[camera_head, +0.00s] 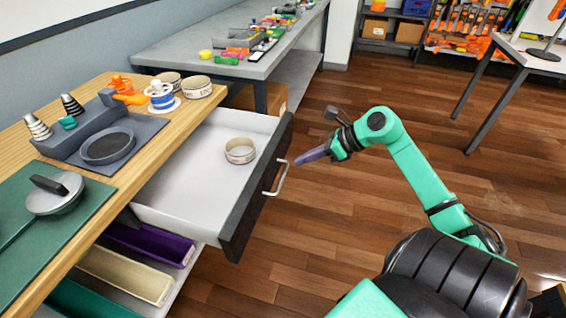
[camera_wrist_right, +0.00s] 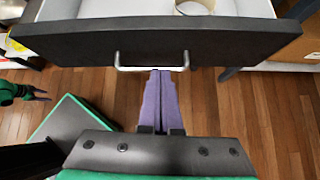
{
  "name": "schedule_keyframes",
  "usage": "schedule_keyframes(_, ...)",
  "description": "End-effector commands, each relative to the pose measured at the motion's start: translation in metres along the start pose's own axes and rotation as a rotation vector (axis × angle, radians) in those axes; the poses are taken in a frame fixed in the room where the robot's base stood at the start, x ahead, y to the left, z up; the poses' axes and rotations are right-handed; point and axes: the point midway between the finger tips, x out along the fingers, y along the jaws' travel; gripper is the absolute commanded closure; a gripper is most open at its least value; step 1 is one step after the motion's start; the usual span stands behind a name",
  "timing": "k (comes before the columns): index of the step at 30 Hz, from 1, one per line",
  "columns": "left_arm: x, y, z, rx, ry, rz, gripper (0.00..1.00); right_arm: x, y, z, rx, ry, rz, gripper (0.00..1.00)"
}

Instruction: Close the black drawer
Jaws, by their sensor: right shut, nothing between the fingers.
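The black drawer (camera_head: 258,187) is pulled far out from under the wooden workbench; its white inside is open to view. Its dark front also spans the top of the right wrist view (camera_wrist_right: 80,42). A silver bar handle (camera_head: 277,178) is on the front, and it also shows in the wrist view (camera_wrist_right: 120,62). A round beige ring (camera_head: 240,151) lies in the drawer. My right gripper (camera_head: 298,161) is shut and empty, its purple fingers pointing at the drawer front. In the wrist view the fingertips (camera_wrist_right: 159,72) are at the handle's middle; contact is unclear. My left gripper is not in the head view.
The workbench (camera_head: 150,145) carries sieves, weights and a pan. Purple and cream bins (camera_head: 125,273) sit on a shelf below the drawer. A grey table (camera_head: 200,48) stands behind. The wooden floor (camera_head: 330,225) before the drawer is clear except for my arm.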

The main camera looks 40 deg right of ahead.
Motion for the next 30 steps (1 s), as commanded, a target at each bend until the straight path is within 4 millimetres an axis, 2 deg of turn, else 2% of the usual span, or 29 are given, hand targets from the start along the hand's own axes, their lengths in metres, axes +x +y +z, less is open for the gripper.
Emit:
schedule_keyframes(1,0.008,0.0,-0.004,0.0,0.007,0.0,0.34,0.0,0.001,-0.006,-0.063,0.041,-0.013,1.0)
schedule_keyframes(3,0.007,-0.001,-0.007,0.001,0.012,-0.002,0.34,-0.002,0.002,-0.005,-0.1,0.069,-0.019,1.0)
schedule_keyframes(5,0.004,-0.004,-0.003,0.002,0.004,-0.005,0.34,0.001,0.002,-0.004,-0.102,0.071,-0.02,1.0)
schedule_keyframes(9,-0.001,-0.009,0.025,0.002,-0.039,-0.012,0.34,0.024,0.001,-0.005,-0.096,0.067,-0.018,1.0)
schedule_keyframes(12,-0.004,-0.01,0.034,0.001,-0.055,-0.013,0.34,0.045,0.001,-0.005,-0.093,0.064,-0.018,1.0)
schedule_keyframes(18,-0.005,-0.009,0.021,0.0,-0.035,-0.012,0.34,0.083,0.0,-0.009,-0.09,0.064,-0.018,1.0)
schedule_keyframes(21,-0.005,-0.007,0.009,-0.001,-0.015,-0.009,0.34,0.092,0.0,-0.01,-0.091,0.065,-0.019,1.0)
schedule_keyframes(30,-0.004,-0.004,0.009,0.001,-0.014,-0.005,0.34,0.095,0.0,-0.011,-0.091,0.066,-0.018,1.0)
